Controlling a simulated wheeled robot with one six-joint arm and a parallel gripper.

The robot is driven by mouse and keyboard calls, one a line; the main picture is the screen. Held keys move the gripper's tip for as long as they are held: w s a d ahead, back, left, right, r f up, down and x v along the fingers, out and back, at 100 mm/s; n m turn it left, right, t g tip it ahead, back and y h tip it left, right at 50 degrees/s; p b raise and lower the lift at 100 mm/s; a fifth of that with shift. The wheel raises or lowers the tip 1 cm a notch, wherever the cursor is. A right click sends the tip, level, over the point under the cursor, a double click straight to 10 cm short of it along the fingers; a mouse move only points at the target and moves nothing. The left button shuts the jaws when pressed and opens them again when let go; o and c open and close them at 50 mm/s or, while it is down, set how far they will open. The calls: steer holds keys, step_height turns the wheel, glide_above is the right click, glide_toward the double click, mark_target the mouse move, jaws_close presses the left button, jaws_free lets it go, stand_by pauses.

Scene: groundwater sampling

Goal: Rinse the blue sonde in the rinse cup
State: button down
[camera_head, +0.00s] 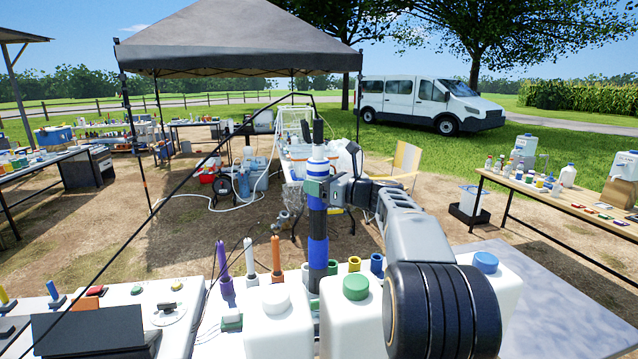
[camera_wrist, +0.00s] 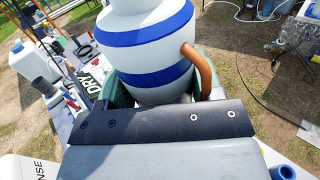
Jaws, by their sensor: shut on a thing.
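The blue sonde (camera_head: 318,222), a tall upright tube with blue, white and black bands, is held by my gripper (camera_head: 326,188) in the head view. A dark cable rises from its top. The jaws grip its upper middle. In the wrist view the sonde (camera_wrist: 150,52) shows as a wide white body with blue bands between green finger pads. Its lower end goes down among the white jugs, and its tip is hidden. I cannot tell whether it is inside a cup. No rinse cup can be made out for sure; a label ending in "NSE" (camera_wrist: 40,170) shows at lower left.
White jugs with white, green (camera_head: 356,287) and blue caps (camera_head: 486,262) crowd the front. Purple (camera_head: 222,260) and orange (camera_head: 276,256) probes stand to the left. A "DRY" label (camera_wrist: 97,83) shows in the wrist view. A bare grey tabletop (camera_head: 575,315) lies at right.

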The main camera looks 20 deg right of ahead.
mark_target(319, 200)
steer(key=shift+f+b, duration=1.8)
steer(key=shift+f, duration=0.7)
stand_by(4.5)
